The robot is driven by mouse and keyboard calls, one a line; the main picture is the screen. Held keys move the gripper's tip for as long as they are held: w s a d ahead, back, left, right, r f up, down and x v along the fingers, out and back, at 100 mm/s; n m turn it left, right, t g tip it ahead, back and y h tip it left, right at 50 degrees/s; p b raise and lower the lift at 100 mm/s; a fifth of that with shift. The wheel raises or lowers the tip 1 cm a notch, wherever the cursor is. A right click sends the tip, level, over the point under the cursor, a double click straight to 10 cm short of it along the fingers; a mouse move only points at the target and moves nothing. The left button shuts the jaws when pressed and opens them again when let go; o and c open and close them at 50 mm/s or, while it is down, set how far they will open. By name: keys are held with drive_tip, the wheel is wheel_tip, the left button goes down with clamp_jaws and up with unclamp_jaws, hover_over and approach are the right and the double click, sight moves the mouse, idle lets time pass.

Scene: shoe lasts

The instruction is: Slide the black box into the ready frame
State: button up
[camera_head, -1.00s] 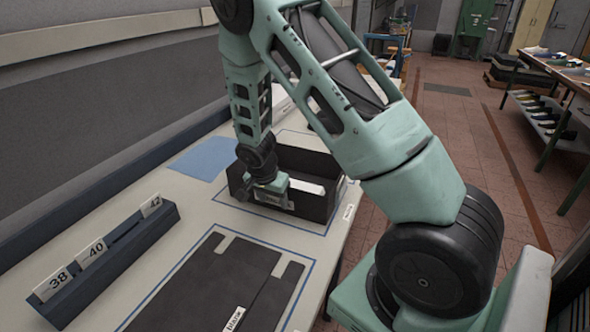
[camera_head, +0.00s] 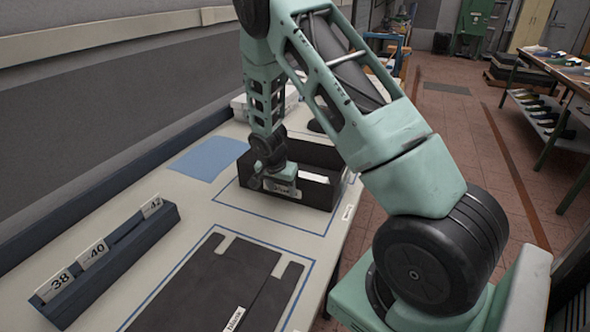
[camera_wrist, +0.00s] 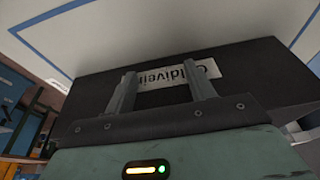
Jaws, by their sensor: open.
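The black box (camera_head: 317,196) is open-topped and stands upright on the table, within a blue-outlined frame (camera_head: 270,220). Bare tabletop shows between the box and the frame's near line. My gripper (camera_head: 286,189) is low at the box's near wall, with its fingers apart and nothing between them. In the wrist view the two fingertips (camera_wrist: 160,82) point at the wall of the box (camera_wrist: 95,92), close to or touching it. They partly cover its white label (camera_wrist: 178,85). My arm hides part of the box's inside and far side.
A dark flat mat (camera_head: 205,290) lies in a nearer blue outline. A blue rack (camera_head: 120,240) with number cards stands at the left. A blue sheet (camera_head: 210,158) lies left of the box. The table's right edge with a small label (camera_head: 348,212) is close to the box.

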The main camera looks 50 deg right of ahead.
drive_tip(key=shift+w+d+p, duration=0.15)
drive_tip(key=shift+w+d, duration=0.4)
drive_tip(key=shift+d, duration=1.05)
drive_tip(key=shift+w+d+p, duration=0.1)
drive_tip(key=shift+w+d, duration=0.5)
drive_tip(key=shift+d, duration=0.95)
drive_tip(key=shift+w+d+p, duration=0.15)
drive_tip(key=shift+w+d, duration=0.4)
drive_tip(key=shift+d, duration=1.2)
drive_tip(key=shift+w, duration=0.1)
drive_tip(key=shift+w+d+b, duration=0.1)
drive_tip(key=shift+w+d, duration=0.45)
drive_tip(key=shift+d, duration=0.95)
drive_tip(key=shift+w+d+b, duration=0.15)
drive_tip(key=shift+w+d, duration=0.35)
drive_tip(key=shift+d, duration=0.95)
drive_tip(key=shift+w+d+b, duration=0.1)
drive_tip(key=shift+w+d, duration=0.45)
drive_tip(key=shift+d, duration=0.95)
drive_tip(key=p+v, duration=0.1)
drive_tip(key=v, duration=0.1)
drive_tip(key=a+p+v, duration=0.1)
drive_tip(key=v, duration=0.2)
drive_tip(key=shift+s+a+r+p, duration=0.1)
drive_tip(key=shift+s+a+p, duration=0.15)
drive_tip(key=shift+p, duration=0.1)
